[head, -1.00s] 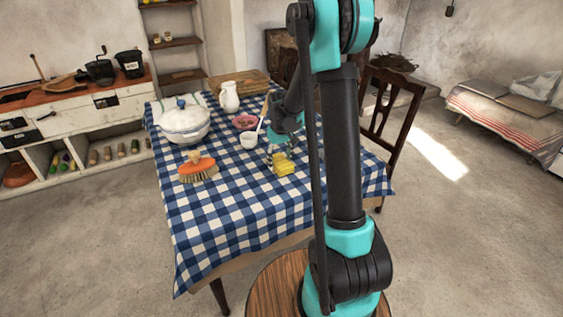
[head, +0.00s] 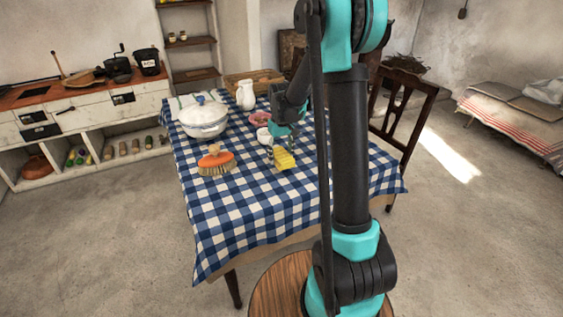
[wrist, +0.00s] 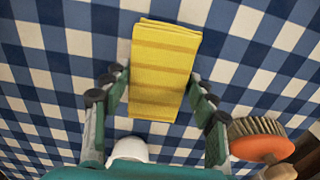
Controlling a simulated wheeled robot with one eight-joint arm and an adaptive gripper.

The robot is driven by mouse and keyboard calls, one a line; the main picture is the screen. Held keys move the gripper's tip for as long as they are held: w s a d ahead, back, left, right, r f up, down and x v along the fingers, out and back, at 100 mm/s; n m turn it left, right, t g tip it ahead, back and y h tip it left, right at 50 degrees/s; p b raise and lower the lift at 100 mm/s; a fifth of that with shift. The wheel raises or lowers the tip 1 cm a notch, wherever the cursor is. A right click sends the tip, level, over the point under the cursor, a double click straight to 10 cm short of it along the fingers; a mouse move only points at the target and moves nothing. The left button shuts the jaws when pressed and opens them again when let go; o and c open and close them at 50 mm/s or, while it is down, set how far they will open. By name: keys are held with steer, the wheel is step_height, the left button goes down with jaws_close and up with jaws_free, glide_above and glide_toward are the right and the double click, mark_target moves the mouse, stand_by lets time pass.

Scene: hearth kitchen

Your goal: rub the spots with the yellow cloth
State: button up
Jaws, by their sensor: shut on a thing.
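The folded yellow cloth (head: 285,159) is at the tabletop near its middle right, below my gripper (head: 280,150). The blue and white checked tablecloth (head: 240,215) covers the table. I cannot make out any spots on it; the cloth and my arm hide part of it.
An orange scrubbing brush (head: 216,163) lies left of the cloth. A white cup (head: 264,135), a pink bowl (head: 260,119), a white jug (head: 246,96) and a lidded tureen (head: 203,121) stand farther back. A wooden chair (head: 408,110) is at the right. The table's front is clear.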

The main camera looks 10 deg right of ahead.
steer(key=shift+w+r, duration=0.1)
steer(key=shift+r, duration=2.5)
steer(key=shift+d, duration=0.1)
